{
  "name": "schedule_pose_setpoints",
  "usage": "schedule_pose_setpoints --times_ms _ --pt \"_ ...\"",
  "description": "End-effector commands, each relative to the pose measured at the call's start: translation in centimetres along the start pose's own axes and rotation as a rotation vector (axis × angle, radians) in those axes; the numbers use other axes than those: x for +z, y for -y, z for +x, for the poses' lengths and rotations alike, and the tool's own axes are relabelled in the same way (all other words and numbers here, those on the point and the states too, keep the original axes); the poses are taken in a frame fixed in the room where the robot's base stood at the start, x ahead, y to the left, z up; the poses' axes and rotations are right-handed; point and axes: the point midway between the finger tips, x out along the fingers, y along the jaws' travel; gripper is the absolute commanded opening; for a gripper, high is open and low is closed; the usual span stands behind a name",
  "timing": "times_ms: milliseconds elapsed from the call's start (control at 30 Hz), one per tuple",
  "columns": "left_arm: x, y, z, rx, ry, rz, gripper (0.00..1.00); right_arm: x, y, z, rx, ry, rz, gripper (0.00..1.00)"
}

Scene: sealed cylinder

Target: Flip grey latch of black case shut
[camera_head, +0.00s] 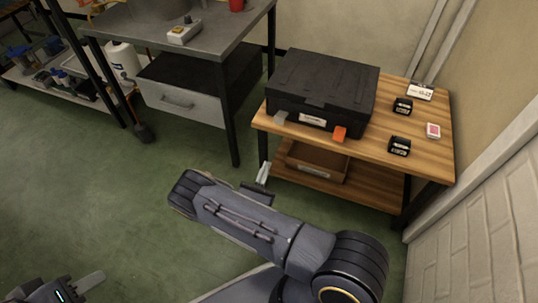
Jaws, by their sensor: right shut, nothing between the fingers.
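The black case (322,84) lies with its lid down on a wooden table. Its grey latch (281,117) is at the left of the front side and appears to stick out from the case. An orange latch (340,133) is at the right of the front side, with a white label (312,119) between them. My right gripper (264,172) is shut and empty, in front of and below the grey latch, apart from the case. My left gripper (90,282) is at the bottom left edge, partly cut off, far from the case; its opening cannot be judged.
The wooden table (387,154) also bears small black boxes (399,146), a red-and-white card pack (433,130) and a white sign (420,91). A brown box (316,164) is on its lower shelf. A grey workbench (222,30) stands at left. The green floor between is clear.

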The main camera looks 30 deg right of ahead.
Motion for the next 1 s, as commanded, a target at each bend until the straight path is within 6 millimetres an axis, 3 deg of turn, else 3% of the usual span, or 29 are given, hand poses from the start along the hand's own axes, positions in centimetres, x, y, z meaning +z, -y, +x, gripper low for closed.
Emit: schedule_pose_setpoints --times_ms 433,700,1000 --pt "0.8 0.8 1.6 0.0 0.0 0.0 0.36 -0.1 0.2 9.1 -0.006 0.001 0.0 0.0" --pt "1.0 0.9 2.0 0.0 0.0 0.0 0.36 2.5 0.1 11.3 -0.004 -0.001 -0.002 0.0" --pt "1.0 0.9 2.0 0.0 0.0 0.0 0.36 2.9 0.1 11.6 -0.002 -0.002 -0.003 0.0"
